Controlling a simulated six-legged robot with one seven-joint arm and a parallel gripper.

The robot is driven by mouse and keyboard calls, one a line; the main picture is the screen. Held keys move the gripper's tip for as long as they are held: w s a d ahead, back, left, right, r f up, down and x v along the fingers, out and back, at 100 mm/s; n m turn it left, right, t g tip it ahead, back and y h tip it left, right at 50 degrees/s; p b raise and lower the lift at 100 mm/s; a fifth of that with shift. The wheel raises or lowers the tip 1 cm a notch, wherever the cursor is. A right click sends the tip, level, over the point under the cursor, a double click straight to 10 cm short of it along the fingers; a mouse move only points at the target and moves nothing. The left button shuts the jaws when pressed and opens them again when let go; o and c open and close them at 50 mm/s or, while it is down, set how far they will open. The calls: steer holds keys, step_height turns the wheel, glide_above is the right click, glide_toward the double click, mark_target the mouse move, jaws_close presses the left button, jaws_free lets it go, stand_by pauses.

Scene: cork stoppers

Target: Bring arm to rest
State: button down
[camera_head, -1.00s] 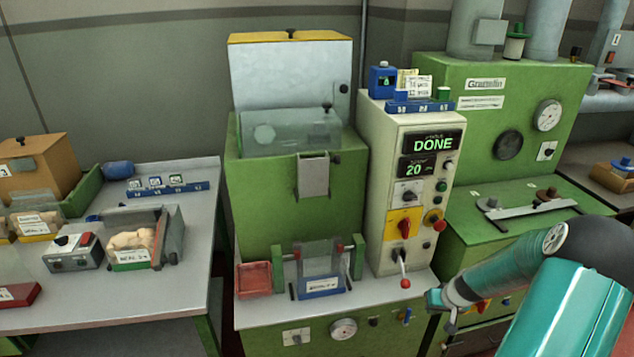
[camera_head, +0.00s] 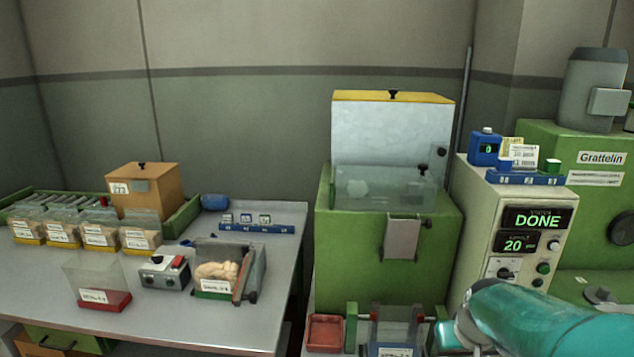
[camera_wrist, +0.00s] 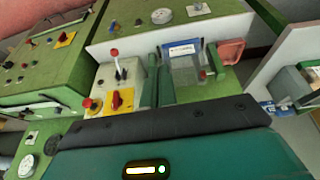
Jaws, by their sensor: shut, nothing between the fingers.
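My teal arm comes in at the lower right of the head view. Its far end, with my gripper (camera_head: 445,336), is beside the front of the green machine (camera_head: 388,262), and the fingertips are too small or hidden to make out. No object is seen held there. In the wrist view, a teal housing of mine with a lit strip and a dark bar fills the lower part. Beyond it the machine's front appears upside down, with a clear-walled holder (camera_wrist: 184,75) and a red-knobbed lever (camera_wrist: 115,52).
A white control box (camera_head: 500,225) reading DONE and 20 stands close by the arm. A grey table (camera_head: 215,325) at left bears bagged corks (camera_head: 98,235), a wooden box (camera_head: 148,190), a clear red-based bin (camera_head: 95,280) and a cork tray (camera_head: 216,272). A red tray (camera_head: 325,333) is by the machine's front.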

steer(key=s+a+r+n+t, duration=0.1)
steer(key=s+a+r, duration=0.7)
steer(key=s+a, duration=0.3)
steer(key=s, duration=0.2)
steer(key=shift+s+a+r+y, duration=0.15)
steer(key=shift+s+a+y, duration=0.15)
steer(key=shift+s+y, duration=0.1)
